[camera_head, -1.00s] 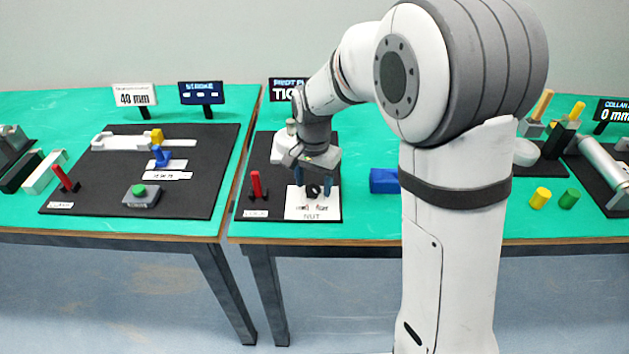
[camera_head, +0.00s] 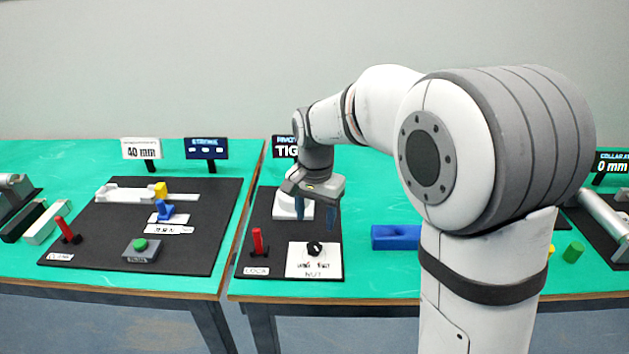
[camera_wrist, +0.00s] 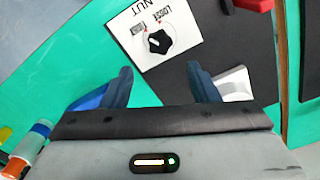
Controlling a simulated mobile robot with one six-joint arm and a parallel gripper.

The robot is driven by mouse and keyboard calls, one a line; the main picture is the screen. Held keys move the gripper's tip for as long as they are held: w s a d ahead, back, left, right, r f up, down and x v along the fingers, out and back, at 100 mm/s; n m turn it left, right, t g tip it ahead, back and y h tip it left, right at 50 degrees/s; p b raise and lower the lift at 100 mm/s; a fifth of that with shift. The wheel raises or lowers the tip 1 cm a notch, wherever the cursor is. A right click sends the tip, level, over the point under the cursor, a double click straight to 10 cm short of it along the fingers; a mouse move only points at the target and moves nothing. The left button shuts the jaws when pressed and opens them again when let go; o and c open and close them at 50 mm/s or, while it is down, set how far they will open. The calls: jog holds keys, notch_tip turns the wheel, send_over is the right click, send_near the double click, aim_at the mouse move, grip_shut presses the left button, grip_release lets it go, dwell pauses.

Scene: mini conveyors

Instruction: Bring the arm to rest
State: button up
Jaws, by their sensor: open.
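My gripper (camera_head: 317,212) is open and empty, raised above the right-hand black station board (camera_head: 277,268). It also shows in the wrist view (camera_wrist: 160,88), with its two dark blue fingers apart. The black nut knob (camera_head: 315,248) stands on a white plate labelled NUT, below and in front of the fingers. In the wrist view the knob (camera_wrist: 158,41) is clear of the fingers, between marks on its plate. My arm reaches in from the right and hides part of the table.
A red lock lever (camera_head: 257,242) stands left of the knob. A blue block (camera_head: 396,237) lies to the right. A display reading "TIG..." (camera_head: 285,147) is partly hidden behind my wrist. The left board (camera_head: 205,238) carries a slide, a green button and a red lever.

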jog(key=s+d+r+n+t+p, duration=0.1)
jog(key=s+d+r+n+p, duration=0.1)
jog(key=s+d, duration=0.5)
jog(key=s+d+r+n+t+p, duration=0.1)
jog(key=s+d+r+n+p, duration=0.1)
jog(key=s+d, duration=0.5)
jog(key=s+r+n, duration=0.1)
jog(key=s+r, duration=0.1)
jog(key=s, duration=0.4)
jog(key=shift+d+r+t+p, duration=0.2)
jog(key=shift+t+p, duration=0.1)
jog(key=shift+p, duration=0.1)
dwell(1.8)
